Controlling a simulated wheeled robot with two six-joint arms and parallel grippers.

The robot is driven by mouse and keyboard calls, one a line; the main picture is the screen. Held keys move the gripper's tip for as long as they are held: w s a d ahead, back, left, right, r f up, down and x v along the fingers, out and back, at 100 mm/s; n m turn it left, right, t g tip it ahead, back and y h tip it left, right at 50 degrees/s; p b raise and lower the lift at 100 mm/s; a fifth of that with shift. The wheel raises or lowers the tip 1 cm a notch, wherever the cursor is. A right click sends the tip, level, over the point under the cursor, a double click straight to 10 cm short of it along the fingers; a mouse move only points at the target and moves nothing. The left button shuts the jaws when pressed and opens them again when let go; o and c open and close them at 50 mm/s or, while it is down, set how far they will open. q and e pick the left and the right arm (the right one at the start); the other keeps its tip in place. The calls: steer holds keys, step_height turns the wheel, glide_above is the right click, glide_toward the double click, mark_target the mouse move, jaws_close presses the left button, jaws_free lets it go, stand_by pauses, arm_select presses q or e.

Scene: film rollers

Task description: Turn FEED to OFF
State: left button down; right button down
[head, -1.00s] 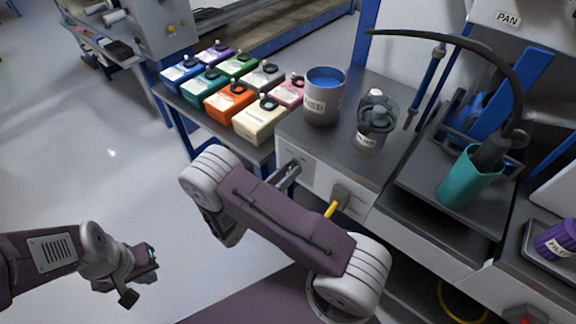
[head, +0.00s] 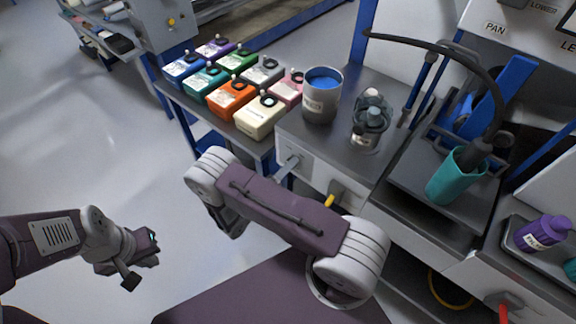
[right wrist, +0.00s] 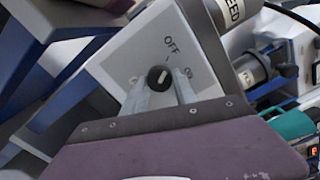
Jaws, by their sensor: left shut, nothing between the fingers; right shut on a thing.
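The dark round knob (right wrist: 158,78) is on a light grey panel with OFF printed above it and a short tick between. The pale line on the knob slants up and right, roughly toward that tick. My right gripper (right wrist: 162,84) has one finger on each side of the knob and is shut on it. In the head view my right gripper (head: 291,166) is against the front panel (head: 312,170) of the bench unit and hides the knob. My left gripper (head: 143,268) is shut and empty, over the floor at lower left.
A yellow-handled part (head: 331,201) is right of my right gripper. Several coloured boxes, including a cream box (head: 258,120), fill the shelf at left. Floor at left is clear.

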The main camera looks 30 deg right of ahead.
stand_by(0.3)
steer(key=c, duration=1)
jaws_free()
steer(key=v, duration=0.9)
